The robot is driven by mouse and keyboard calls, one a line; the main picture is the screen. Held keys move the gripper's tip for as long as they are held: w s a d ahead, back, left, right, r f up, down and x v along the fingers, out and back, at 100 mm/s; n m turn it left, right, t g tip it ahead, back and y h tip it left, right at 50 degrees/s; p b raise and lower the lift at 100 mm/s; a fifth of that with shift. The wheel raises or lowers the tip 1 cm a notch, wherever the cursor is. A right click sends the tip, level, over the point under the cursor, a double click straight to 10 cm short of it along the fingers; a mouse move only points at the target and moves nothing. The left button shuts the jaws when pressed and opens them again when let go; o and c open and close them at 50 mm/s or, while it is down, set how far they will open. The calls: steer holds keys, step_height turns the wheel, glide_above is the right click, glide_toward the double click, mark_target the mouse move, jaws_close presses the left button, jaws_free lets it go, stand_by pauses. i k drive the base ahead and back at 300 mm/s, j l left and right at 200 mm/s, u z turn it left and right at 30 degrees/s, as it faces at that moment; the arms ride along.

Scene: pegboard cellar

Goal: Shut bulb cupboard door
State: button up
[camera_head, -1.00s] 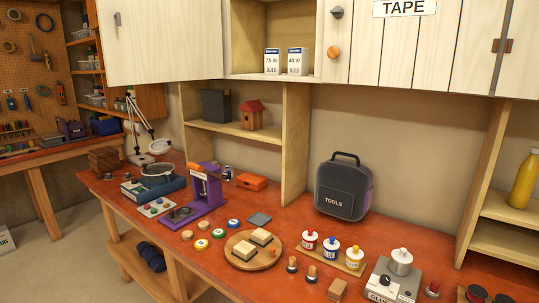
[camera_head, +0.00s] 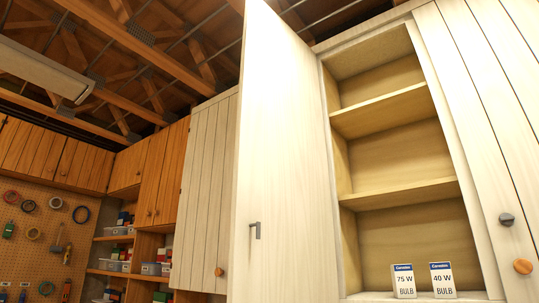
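The bulb cupboard (camera_head: 398,148) is a pale wooden wall cupboard with its inside in view. Its white door (camera_head: 287,170) stands open, swung out to the left of the opening. The door has a grey bar handle (camera_head: 255,230) near its lower left edge. Two bulb boxes, one marked 75 W (camera_head: 404,281) and one marked 40 W (camera_head: 442,279), stand on the bottom shelf; the two shelves above look empty. My gripper is not in view.
A closed plank door with a grey knob (camera_head: 506,219) and an orange round knob (camera_head: 522,266) is right of the opening. Brown cupboards (camera_head: 160,175), a pegboard (camera_head: 45,235) and bin shelves are at left. Ceiling beams and a lamp (camera_head: 45,68) are overhead.

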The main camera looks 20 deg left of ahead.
mark_target(281, 182)
steer(key=j+z, duration=0.15)
steer(key=j, duration=0.5)
steer(key=j+z, duration=0.15)
steer(key=j, duration=0.5)
steer(key=j+z, duration=0.1)
steer(key=j, duration=0.5)
steer(key=k+j+z, duration=0.15)
steer(key=j, duration=0.5)
steer(key=j+z, duration=0.15)
steer(key=j, duration=0.7)
steer(key=i, duration=0.05)
